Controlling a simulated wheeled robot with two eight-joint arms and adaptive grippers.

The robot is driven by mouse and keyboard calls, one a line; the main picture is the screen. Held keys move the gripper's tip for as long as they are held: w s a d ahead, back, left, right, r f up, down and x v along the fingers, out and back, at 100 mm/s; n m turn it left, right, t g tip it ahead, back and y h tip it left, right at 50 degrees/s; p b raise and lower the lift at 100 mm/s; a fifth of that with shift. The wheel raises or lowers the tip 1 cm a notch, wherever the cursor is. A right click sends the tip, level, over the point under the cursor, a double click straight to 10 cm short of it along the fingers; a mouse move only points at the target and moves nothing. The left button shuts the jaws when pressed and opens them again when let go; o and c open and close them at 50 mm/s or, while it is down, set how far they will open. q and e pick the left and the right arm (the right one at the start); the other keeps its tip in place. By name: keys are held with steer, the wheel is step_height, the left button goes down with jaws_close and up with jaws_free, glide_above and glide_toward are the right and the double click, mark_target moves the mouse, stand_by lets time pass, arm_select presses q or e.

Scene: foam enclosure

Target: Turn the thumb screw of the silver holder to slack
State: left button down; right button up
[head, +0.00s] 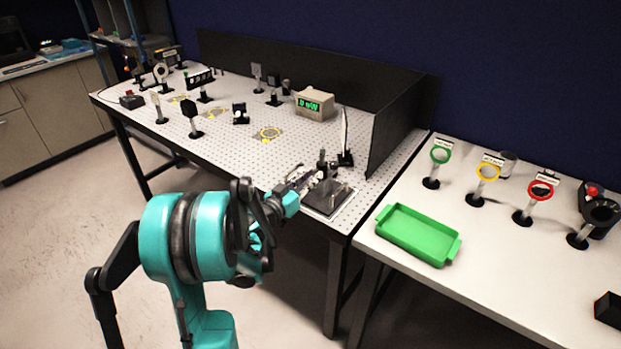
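My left arm reaches in from the lower left to the near right corner of the perforated optical table (225,130). My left gripper (305,180) is at a small cluster of posts and metal parts there. It is too small and overlapped to tell whether the fingers are apart or touch anything. A dark upright post (321,160) stands just beyond the fingertips. I cannot make out which part is the silver holder, nor its thumb screw. My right gripper is out of view.
A dark plate (328,200) lies beside the gripper. A tall thin panel on a mount (345,140) and a black side wall (398,125) stand behind. A meter (314,104) is farther back. On the right bench are a green tray (418,234) and green, yellow and red ring mounts.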

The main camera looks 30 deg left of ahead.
arm_select(q)
steer(key=shift+n, duration=0.4)
steer(key=n, duration=0.4)
steer(key=shift+n+b, duration=0.3)
steer(key=shift+b, duration=0.05)
steer(key=n, duration=1)
steer(key=shift+n+b, duration=0.4)
steer(key=n, duration=0.4)
steer(key=shift+r, duration=0.1)
steer(key=shift+n, duration=0.4)
steer(key=c, duration=1.3)
jaws_free()
